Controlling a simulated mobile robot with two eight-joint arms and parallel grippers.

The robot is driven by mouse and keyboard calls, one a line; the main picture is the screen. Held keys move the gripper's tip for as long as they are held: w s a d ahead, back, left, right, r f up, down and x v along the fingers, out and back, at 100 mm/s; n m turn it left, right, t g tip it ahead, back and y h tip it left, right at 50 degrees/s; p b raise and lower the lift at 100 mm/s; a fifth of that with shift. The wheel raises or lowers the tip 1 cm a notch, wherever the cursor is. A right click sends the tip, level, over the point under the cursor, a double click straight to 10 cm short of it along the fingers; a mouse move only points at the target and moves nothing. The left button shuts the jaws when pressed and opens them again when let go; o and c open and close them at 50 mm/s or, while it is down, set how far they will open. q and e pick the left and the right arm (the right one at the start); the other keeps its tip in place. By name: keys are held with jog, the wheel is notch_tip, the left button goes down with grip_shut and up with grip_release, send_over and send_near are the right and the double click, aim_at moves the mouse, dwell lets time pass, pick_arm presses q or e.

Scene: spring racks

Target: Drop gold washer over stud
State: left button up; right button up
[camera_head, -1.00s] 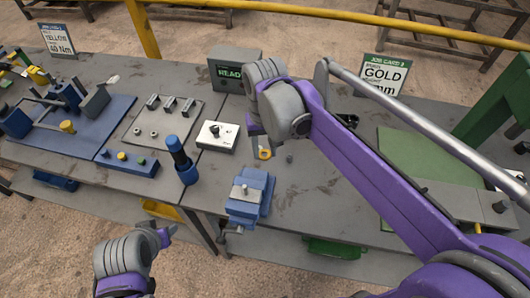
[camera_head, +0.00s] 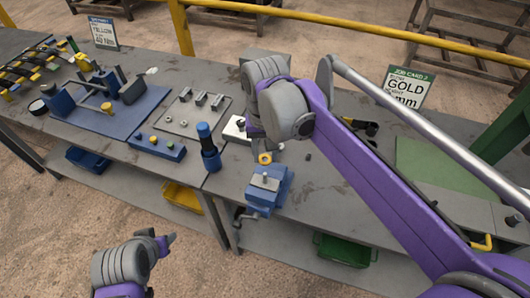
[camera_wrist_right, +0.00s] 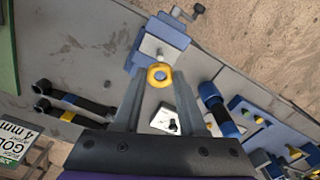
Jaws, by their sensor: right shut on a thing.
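The gold washer (camera_head: 265,158) is a ring held between the fingertips of my right gripper (camera_wrist_right: 160,78). It also shows in the right wrist view (camera_wrist_right: 160,75), with its hole open. A blue vise (camera_head: 281,190) holds a pale block with a short stud (camera_head: 265,177) standing on it. In the right wrist view, the stud (camera_wrist_right: 160,53) shows just beyond the washer, above the vise (camera_wrist_right: 171,36). The washer appears apart from the stud; its height above it is unclear. My left arm is at the lower left, and its finger state is unclear (camera_head: 170,239).
A dark blue-topped cylinder (camera_head: 208,148) stands left of the vise. A white box (camera_head: 234,130) is behind it, partly hidden by my right arm. A small dark peg (camera_head: 308,156) stands right of the washer. A GOLD job card (camera_head: 405,88) is at back right. The bench around the vise is mostly bare.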

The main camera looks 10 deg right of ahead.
aim_at(265, 174)
pick_arm(q)
jog(key=shift+s+f, duration=0.1)
jog(key=shift+f, duration=0.05)
pick_arm(e)
jog(key=shift+f, duration=0.15)
jog(key=shift+s+f+b, duration=0.15)
jog(key=shift+f+b, duration=1)
jog(key=shift+f, duration=1.35)
pick_arm(q)
jog(key=f, duration=0.1)
jog(key=s+f, duration=0.2)
jog(key=shift+f, duration=0.35)
jog(key=shift+w, duration=0.1)
jog(key=shift+s+f+b, duration=0.3)
jog(key=shift+f+b, duration=0.35)
jog(key=shift+f, duration=0.05)
pick_arm(e)
jog(key=shift+f, duration=1.05)
jog(key=o, duration=1.5)
